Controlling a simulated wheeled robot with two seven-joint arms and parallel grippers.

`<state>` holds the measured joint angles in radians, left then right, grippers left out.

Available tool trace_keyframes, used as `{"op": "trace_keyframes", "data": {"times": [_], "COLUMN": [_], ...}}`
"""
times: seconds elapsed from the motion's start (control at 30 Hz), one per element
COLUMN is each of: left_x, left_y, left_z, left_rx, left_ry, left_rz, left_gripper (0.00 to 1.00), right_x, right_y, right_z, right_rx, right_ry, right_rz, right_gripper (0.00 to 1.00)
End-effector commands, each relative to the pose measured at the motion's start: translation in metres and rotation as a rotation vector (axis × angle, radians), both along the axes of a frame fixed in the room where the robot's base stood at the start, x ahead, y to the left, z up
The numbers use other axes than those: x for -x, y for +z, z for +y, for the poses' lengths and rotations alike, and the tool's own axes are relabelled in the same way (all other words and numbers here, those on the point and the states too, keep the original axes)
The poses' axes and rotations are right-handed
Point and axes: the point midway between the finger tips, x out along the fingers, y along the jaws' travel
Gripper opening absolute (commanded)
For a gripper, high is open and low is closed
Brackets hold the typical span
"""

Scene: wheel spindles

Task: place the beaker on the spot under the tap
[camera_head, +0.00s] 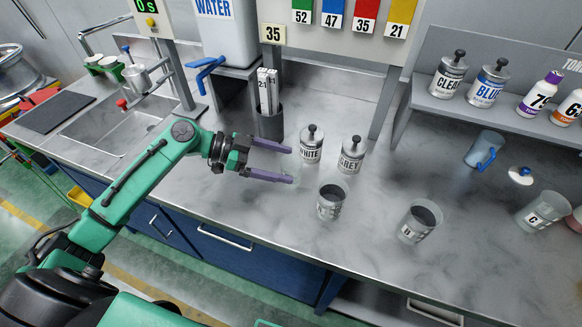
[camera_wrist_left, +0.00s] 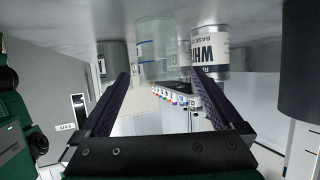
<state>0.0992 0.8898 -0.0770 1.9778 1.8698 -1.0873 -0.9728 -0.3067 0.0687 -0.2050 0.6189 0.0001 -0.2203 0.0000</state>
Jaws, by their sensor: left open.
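A clear, empty-looking beaker (camera_wrist_left: 157,62) stands on the counter. It is very faint in the head view (camera_head: 290,168), by the fingertips of my left gripper (camera_head: 291,165). My left gripper is open, with its purple fingers pointing right. In the left wrist view, which looks upside down, the beaker shows in the gap between the fingertips (camera_wrist_left: 157,76); I cannot tell whether they touch it. The blue tap (camera_head: 204,74) is on the water container (camera_head: 228,35) at the back left. I cannot make out the spot under it. My right gripper is not in view.
The white can (camera_head: 311,145) and grey can (camera_head: 351,156) stand just beyond the fingertips. Beakers with dark contents (camera_head: 331,201) (camera_head: 420,221) stand to the right. A dark holder (camera_head: 269,124) with strips stands behind the gripper. The sink (camera_head: 120,115) is at left.

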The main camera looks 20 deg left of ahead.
Motion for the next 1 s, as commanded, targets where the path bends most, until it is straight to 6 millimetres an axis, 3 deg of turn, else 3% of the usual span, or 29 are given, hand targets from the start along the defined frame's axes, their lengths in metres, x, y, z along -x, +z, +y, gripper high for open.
{"op": "trace_keyframes", "data": {"times": [0.2,0.3,0.53,0.57,0.7,0.8,0.83,0.87,1.0], "left_x": [-0.011,-0.016,-0.018,-0.018,-0.017,-0.017,-0.017,-0.018,-0.017], "left_y": [-0.003,-0.014,-0.021,-0.021,-0.021,-0.020,-0.020,-0.020,-0.020], "left_z": [-0.032,-0.046,-0.051,-0.051,-0.051,-0.051,-0.051,-0.050,-0.050], "left_rx": [0.002,0.000,-0.003,-0.003,-0.003,-0.003,-0.003,-0.003,-0.003], "left_ry": [-0.001,0.001,0.001,0.001,0.001,0.001,0.001,0.001,0.001], "left_rz": [-0.001,0.001,0.001,0.001,0.001,0.001,0.001,0.001,0.001], "left_gripper": [1.00,1.00,1.00,0.96,0.43,0.12,0.12,0.04,0.03], "right_x": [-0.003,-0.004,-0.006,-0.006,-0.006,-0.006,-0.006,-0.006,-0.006], "right_y": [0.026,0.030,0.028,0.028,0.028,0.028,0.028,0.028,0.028], "right_z": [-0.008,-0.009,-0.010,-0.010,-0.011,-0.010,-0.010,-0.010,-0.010], "right_rx": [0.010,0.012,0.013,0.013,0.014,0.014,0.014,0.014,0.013], "right_ry": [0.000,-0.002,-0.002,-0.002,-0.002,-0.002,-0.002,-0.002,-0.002], "right_rz": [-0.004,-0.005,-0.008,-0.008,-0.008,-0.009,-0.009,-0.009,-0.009], "right_gripper": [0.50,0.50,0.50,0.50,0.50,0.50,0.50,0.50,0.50]}}
